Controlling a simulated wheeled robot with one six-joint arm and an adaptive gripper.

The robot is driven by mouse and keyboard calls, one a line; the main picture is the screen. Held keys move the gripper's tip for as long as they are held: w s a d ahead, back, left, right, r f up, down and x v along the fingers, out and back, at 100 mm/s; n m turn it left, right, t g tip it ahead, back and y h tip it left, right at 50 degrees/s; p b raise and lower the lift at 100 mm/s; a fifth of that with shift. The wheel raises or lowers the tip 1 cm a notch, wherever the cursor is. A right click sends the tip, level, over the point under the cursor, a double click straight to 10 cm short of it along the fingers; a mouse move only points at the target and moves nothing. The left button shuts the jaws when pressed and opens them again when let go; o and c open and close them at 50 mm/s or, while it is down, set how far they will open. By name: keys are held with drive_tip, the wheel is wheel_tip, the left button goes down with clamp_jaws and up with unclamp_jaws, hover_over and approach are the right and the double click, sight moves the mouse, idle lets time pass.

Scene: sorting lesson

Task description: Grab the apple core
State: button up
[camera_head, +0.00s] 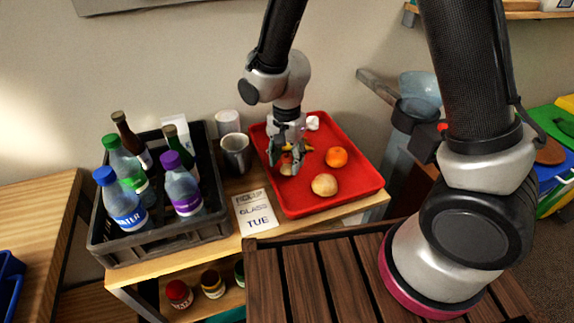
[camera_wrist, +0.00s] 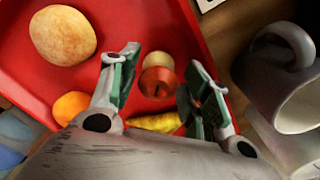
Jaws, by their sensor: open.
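The apple core (camera_wrist: 157,82), red in the middle with pale ends, lies on the red tray (camera_wrist: 25,75). In the wrist view it sits between the two green-padded fingers of my gripper (camera_wrist: 161,60), which are apart with neither seen touching it. In the head view my gripper (camera_head: 284,164) points down over the tray, and the apple core (camera_head: 287,169) shows only partly at the fingertips. The exact height of the fingers above the tray is hard to tell.
On the tray are a yellow banana-like piece (camera_wrist: 155,122), an orange (camera_head: 336,157), a potato-like item (camera_head: 324,185) and crumpled white paper (camera_head: 312,123). A grey mug (camera_head: 235,154) and white cup (camera_head: 228,122) stand left. A black crate (camera_head: 163,238) holds several bottles.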

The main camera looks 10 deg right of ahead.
wheel_tip(320, 180, down, 3)
drive_tip(key=shift+r, duration=0.15)
drive_tip(key=shift+d, duration=0.1)
drive_tip(key=c, duration=0.7)
drive_tip(key=shift+o, duration=0.2)
drive_tip(key=shift+r, duration=0.1)
